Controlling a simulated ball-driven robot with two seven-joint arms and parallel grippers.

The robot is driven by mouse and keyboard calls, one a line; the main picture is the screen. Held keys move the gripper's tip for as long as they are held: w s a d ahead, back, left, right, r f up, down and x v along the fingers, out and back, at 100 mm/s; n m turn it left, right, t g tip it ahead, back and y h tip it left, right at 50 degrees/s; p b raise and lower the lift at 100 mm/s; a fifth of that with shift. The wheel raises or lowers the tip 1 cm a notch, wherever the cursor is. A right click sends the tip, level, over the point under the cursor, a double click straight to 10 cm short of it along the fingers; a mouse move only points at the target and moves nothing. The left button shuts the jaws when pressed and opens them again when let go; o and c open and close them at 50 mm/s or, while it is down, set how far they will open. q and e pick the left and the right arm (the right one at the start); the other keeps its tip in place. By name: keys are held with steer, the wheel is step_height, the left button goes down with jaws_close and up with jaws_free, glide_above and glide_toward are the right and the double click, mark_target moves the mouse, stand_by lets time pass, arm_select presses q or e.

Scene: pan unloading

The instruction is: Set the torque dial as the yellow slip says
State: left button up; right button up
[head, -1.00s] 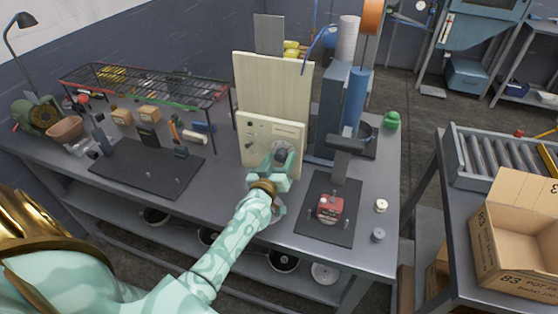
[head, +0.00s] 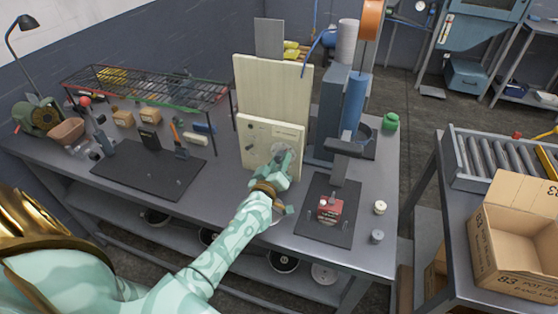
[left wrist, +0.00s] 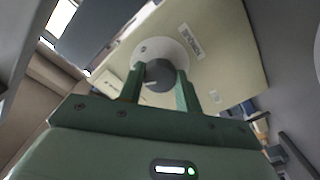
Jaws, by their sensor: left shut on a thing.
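The torque dial's grey knob (left wrist: 160,77) sits on a round pale dial plate (left wrist: 174,50) on a cream panel (left wrist: 232,50), with a dark-lettered label (left wrist: 190,41) beside it. In the left wrist view the two green fingers of my left gripper (left wrist: 160,92) are shut on the knob, one on each side. In the head view the left gripper (head: 281,163) is at the front of the cream panel (head: 257,131) and hides most of the dial. The scale marks are too small to read. I cannot make out the yellow slip. My right gripper is not in view.
A dark mat with a red block (head: 330,208) lies right of the gripper, below a grey and blue press (head: 343,110). Two small round caps (head: 379,207) lie at the bench's right edge. Another dark mat (head: 140,168) and a wire rack (head: 140,85) are at the left.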

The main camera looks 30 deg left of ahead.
arm_select(q)
steer(key=n, duration=0.3)
steer(key=shift+n+p, duration=0.3)
steer(key=n, duration=0.3)
steer(key=shift+n, duration=0.3)
steer(key=n, duration=0.3)
steer(key=shift+n, duration=1.9)
steer(key=o, duration=1)
steer(key=shift+c, duration=0.2)
steer(key=shift+s, duration=0.1)
